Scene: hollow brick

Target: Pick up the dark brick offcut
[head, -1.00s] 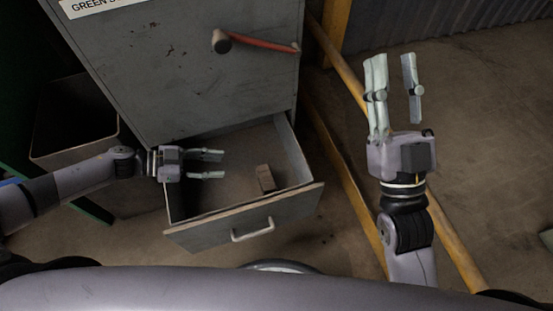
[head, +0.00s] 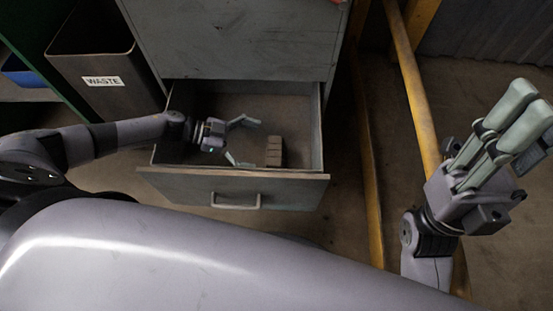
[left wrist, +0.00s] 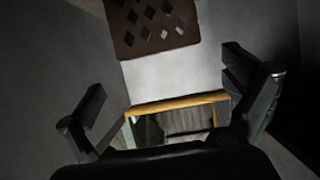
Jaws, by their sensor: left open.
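The dark brick offcut (head: 274,152) is a small brown block inside the open grey drawer (head: 232,187), right of the drawer's middle. In the left wrist view the brick (left wrist: 152,27) shows at the top, its face pierced by diamond-shaped holes. My left gripper (head: 243,142) reaches into the drawer from the left. Its fingers are spread wide and empty, just left of the brick. In the left wrist view the left gripper (left wrist: 165,80) has the brick beyond its fingertips, apart from them. My right gripper (head: 520,118) is raised at the right, away from the drawer; its finger gap is unclear.
The grey cabinet (head: 235,40) rises behind the drawer. The drawer's walls and front panel enclose the brick. A bin marked WASTE (head: 105,70) stands at left. A yellow rail (head: 412,80) runs between the drawer and my right arm. The drawer's floor around the brick is otherwise clear.

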